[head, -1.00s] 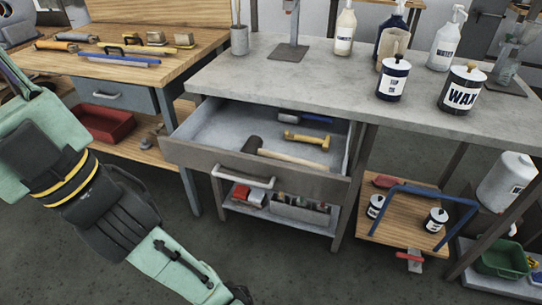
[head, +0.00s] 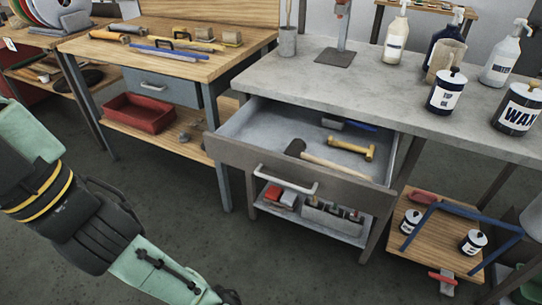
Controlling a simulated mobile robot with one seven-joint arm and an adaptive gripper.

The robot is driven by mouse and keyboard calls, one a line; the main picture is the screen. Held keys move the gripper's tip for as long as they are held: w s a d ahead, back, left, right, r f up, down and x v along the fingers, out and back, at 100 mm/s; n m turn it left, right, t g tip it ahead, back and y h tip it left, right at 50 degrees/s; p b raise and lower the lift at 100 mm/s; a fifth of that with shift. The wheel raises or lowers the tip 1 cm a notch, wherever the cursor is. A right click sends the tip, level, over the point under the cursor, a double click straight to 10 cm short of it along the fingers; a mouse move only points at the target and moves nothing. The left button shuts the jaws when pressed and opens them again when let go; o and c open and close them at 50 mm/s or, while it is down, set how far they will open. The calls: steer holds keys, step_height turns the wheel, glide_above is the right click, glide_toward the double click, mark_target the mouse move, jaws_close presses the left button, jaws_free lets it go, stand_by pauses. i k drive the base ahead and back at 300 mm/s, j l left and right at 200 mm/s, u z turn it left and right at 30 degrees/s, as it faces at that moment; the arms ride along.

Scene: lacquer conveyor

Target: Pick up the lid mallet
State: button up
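A mallet with a dark head and a pale wooden handle (head: 335,167) lies in the open drawer (head: 260,125) of the grey-topped bench. It looks like the lid mallet. Its head points left and its handle runs to the right, close behind the drawer front. A small yellow hammer (head: 350,150) and a blue-handled tool (head: 361,126) lie behind it in the same drawer. My arm crosses the lower left, and its lower end leaves the frame at the bottom. My gripper's fingers are not visible, well short of the drawer.
The drawer front with its handle (head: 286,180) juts toward me. Bottles and tins, including a WAX tin (head: 518,109), stand on the benchtop (head: 420,105). A wooden workbench (head: 110,48) stands left. Bare floor (head: 300,260) lies in front.

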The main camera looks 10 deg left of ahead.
mark_target(296, 148)
steer(key=l+u, duration=0.15)
steer(key=u, duration=0.3)
steer(key=l+u, duration=0.2)
steer(key=u, duration=0.25)
steer(key=l+u, duration=0.2)
steer(key=u, duration=0.25)
steer(key=l+u, duration=0.25)
steer(key=k+l+u, duration=0.25)
steer(key=l, duration=0.2)
steer(key=l+u, duration=0.25)
steer(key=k+l+u, duration=0.1)
steer(key=l, duration=0.25)
steer(key=k+l+u, duration=0.1)
steer(key=k+l, duration=0.15)
steer(key=k+l+u, duration=0.15)
steer(key=l, duration=0.3)
steer(key=k+l, duration=0.65)
steer(key=l, duration=0.25)
steer(key=i+l, duration=0.1)
steer(key=i, duration=0.3)
